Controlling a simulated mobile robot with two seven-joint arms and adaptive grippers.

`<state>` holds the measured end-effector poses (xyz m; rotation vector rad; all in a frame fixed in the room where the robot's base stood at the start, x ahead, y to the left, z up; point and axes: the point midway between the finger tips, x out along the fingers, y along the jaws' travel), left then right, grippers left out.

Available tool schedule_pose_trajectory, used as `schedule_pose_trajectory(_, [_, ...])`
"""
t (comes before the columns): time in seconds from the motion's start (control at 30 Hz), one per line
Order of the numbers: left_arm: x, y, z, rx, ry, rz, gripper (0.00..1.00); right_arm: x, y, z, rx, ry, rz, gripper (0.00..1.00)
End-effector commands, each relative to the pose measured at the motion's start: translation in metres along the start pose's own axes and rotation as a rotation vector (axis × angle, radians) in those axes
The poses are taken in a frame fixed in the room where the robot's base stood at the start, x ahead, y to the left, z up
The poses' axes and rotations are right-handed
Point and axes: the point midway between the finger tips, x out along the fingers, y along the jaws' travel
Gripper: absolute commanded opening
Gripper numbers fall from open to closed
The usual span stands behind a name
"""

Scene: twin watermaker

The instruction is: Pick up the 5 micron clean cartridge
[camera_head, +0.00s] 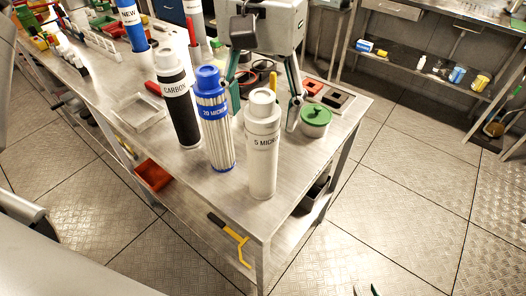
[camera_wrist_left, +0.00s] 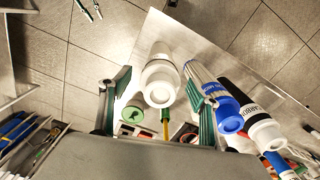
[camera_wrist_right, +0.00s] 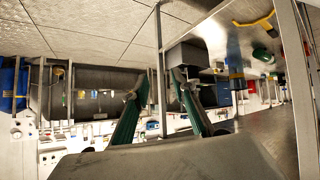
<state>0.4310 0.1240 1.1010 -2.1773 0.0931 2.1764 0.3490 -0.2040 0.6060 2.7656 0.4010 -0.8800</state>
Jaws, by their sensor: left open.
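The white 5 micron cartridge (camera_head: 262,155) stands upright near the table's front corner. Its white cap end (camera_wrist_left: 159,85) shows in the left wrist view. My left gripper (camera_head: 261,117) is open, with one finger on each side of the cartridge's upper part; I cannot tell whether either finger touches it. In the left wrist view the cartridge lies between the spread fingers (camera_wrist_left: 160,98). My right gripper (camera_wrist_right: 156,84) is open and empty, low beside the table; only its tips (camera_head: 367,291) show at the head view's bottom edge.
The blue-capped 20 micron cartridge (camera_head: 216,130) stands close on the left, with the black carbon cartridge (camera_head: 179,108) beyond it. A green-lidded jar (camera_head: 315,120) stands right of the gripper. Floor at right is clear.

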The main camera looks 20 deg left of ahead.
Motion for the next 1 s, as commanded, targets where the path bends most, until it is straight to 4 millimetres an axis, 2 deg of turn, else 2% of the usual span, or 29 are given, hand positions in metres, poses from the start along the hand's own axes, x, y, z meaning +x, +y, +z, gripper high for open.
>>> schedule_pose_trajectory(0.03, [0.010,-0.001,0.000,0.002,-0.004,0.000,0.62,0.002,0.001,0.000,-0.001,0.003,0.001,0.26])
schedule_pose_trajectory(0.2, [0.033,-0.001,0.000,0.002,-0.003,0.000,0.62,0.004,0.002,-0.003,-0.005,0.009,0.004,0.26])
schedule_pose_trajectory(0.47, [0.036,0.000,0.000,0.000,0.000,0.001,0.62,0.004,0.005,-0.009,-0.007,0.019,0.010,0.26])
schedule_pose_trajectory(0.7, [0.036,0.000,0.000,0.000,-0.001,0.001,0.05,0.004,0.006,-0.009,-0.006,0.019,0.010,0.26])
schedule_pose_trajectory(1.0, [0.035,0.000,-0.001,0.000,0.000,0.001,0.05,0.004,0.005,-0.005,-0.006,0.013,0.008,0.26])
